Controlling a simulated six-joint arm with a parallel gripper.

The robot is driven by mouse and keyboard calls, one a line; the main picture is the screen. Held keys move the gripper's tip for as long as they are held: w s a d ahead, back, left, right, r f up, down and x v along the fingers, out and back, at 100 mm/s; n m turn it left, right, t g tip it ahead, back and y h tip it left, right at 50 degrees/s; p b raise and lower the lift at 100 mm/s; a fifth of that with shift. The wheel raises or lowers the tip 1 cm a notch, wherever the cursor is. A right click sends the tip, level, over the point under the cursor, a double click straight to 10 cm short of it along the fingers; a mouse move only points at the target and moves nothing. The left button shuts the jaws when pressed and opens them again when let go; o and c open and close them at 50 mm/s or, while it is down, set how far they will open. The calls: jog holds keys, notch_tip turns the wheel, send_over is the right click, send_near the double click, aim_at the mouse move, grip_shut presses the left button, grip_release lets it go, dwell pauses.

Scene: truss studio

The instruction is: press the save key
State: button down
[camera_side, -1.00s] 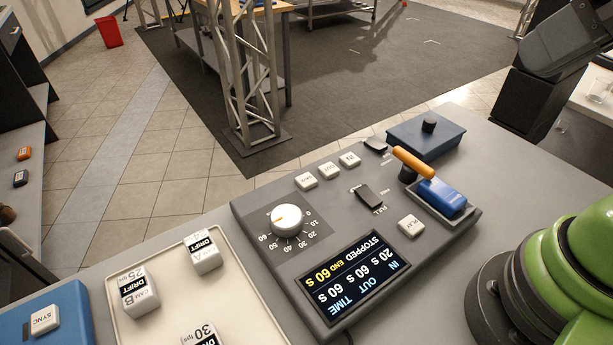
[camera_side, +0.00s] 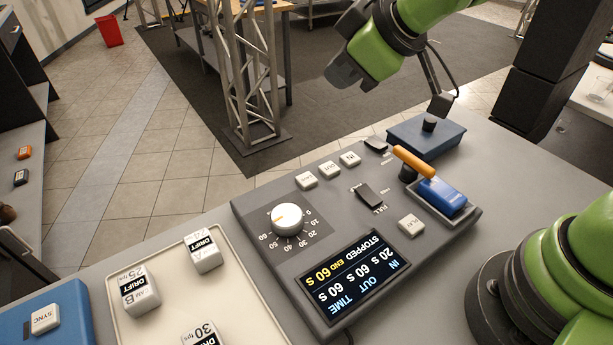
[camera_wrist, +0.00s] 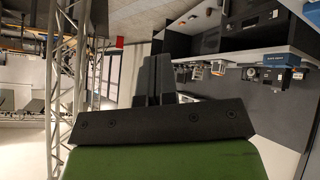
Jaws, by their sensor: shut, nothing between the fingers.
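The grey control console (camera_side: 262,232) lies on the table in the side view. It has three small pale keys (camera_side: 328,170) in a row, another pale key (camera_side: 411,226) marked PLAY, and a lit screen (camera_side: 355,277) reading STOPPED. I cannot read a save legend on any key. A blue box (camera_side: 446,140) with a black button (camera_side: 429,124) stands behind the console; its marking is not legible. My gripper (camera_side: 345,72) is up in the air, beyond and above the console, touching nothing. In the wrist view its fingers (camera_wrist: 159,75) are together and empty.
The console also bears a white dial (camera_side: 287,219), a dark rocker (camera_side: 369,196) and an orange-handled lever (camera_side: 413,161) beside a blue block (camera_side: 441,196). A cream tray (camera_side: 245,290) with labelled blocks lies at left. A metal truss (camera_side: 245,80) rises behind.

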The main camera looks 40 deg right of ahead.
aim_at(305, 181)
jog(key=w+a+f+n, duration=0.3)
jog(key=f+n, duration=0.1)
jog(key=f, duration=0.4)
jog(key=shift+w+a+t, duration=0.25)
jog(key=shift+w+t, duration=0.05)
jog(key=shift+w, duration=0.05)
jog(key=shift+f, duration=4.35)
jog(key=shift+f, duration=0.1)
jog(key=shift+f, duration=0.3)
jog(key=shift+f, duration=0.45)
jog(key=shift+r, duration=0.9)
